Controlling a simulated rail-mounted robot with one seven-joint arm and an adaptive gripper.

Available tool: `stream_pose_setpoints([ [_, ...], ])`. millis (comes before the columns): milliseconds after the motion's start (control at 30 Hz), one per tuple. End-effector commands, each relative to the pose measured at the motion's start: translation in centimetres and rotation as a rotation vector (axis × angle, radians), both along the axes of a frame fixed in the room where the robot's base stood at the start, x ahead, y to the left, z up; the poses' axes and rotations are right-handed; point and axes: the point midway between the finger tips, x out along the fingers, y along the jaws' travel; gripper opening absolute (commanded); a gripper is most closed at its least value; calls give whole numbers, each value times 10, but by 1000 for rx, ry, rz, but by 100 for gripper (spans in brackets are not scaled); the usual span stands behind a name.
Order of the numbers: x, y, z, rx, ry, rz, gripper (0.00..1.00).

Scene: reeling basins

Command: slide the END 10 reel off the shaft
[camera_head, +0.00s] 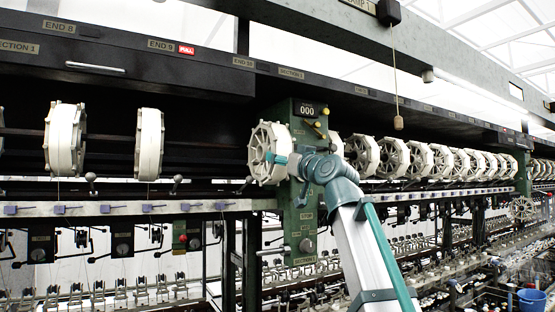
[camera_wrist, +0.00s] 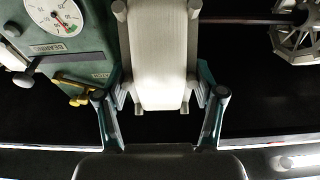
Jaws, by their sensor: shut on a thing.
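The END 10 reel (camera_head: 260,140), a white spoked reel, is on the shaft just left of the green post, below and right of the END 10 label (camera_head: 243,63). My gripper (camera_head: 276,159) reaches its near side from the lower right. In the wrist view the reel (camera_wrist: 158,55) stands between the two teal fingers of my gripper (camera_wrist: 159,98), which are shut on its sides. The shaft (camera_wrist: 245,19) shows to the right of it there. Whether the reel's far side touches anything is hidden.
The green post (camera_head: 303,222) with its counter is close beside the reel. In the wrist view a gauge (camera_wrist: 55,17) and a yellow lever (camera_wrist: 75,88) sit near the left finger. Another reel (camera_head: 149,143) hangs to the left, with open shaft between. A row of reels (camera_head: 393,158) continues right.

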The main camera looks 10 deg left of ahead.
Motion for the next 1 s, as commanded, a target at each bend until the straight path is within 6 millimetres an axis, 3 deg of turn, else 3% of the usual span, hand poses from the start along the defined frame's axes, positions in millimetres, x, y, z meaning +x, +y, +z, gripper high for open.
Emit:
stream_pose_setpoints([
  [233,-24,-21,-8,1,-1,-1,26],
  [533,-35,-30,-12,1,-1,-1,26],
  [1000,-73,-62,-43,2,-1,-1,26],
])
